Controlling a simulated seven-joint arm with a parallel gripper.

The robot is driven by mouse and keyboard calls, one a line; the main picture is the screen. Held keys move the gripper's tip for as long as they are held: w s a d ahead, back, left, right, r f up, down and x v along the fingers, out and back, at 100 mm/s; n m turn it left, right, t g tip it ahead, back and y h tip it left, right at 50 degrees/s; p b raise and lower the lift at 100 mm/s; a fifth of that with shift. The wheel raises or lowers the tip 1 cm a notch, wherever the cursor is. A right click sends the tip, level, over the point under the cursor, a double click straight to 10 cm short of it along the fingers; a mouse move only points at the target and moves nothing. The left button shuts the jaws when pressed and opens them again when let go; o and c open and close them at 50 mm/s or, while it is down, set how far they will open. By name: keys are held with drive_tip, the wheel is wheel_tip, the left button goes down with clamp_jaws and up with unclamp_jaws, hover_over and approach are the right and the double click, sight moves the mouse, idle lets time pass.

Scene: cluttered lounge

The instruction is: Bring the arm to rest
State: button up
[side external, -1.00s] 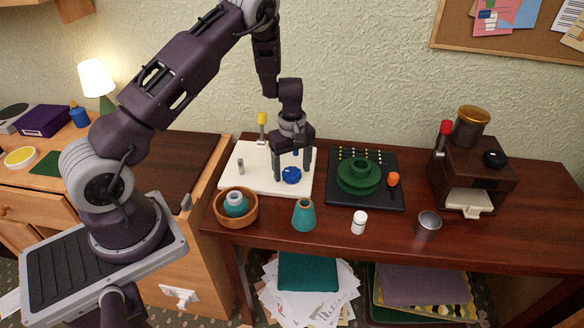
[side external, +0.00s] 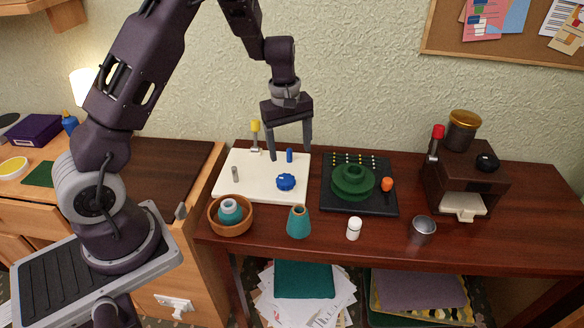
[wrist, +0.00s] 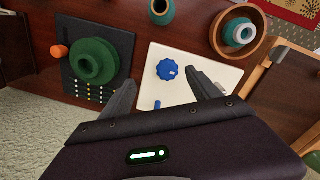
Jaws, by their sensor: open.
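My gripper (side external: 290,153) is open and empty above the white board (side external: 228,188), its two fingers pointing down and spread apart. The board carries a blue knob (side external: 286,182), a small blue peg (side external: 289,155), a grey peg (side external: 235,173) and a yellow-topped lever (side external: 255,132). In the wrist view the open fingers (wrist: 161,92) show on either side of the blue knob (wrist: 167,70), which lies beyond them on the board (wrist: 233,77). Nothing is between the fingers.
Right of the board stand a black panel with a green stepped dial (side external: 352,182) and orange knob (side external: 387,184), then a brown coffee machine (side external: 465,178). In front are a wooden bowl (side external: 231,228), teal vase (side external: 298,222), white bottle (side external: 354,229) and metal cup (side external: 423,231).

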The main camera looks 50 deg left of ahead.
drive_tip(key=s+d+r+m+t+h, duration=0.1)
drive_tip(key=s+d+r+m, duration=0.35)
drive_tip(key=r, duration=0.45)
drive_tip(key=s+d+r+m+t, duration=0.1)
drive_tip(key=s+d+r+m, duration=0.2)
drive_tip(key=s+d+r, duration=0.45)
drive_tip(key=s+r+m+t, duration=0.1)
drive_tip(key=s+r+m, duration=0.1)
drive_tip(key=s, duration=0.5)
drive_tip(key=s+r+m+t+y, duration=0.1)
drive_tip(key=s+r+m+t, duration=0.1)
drive_tip(key=s+m, duration=0.3)
drive_tip(key=shift+s, duration=1.15)
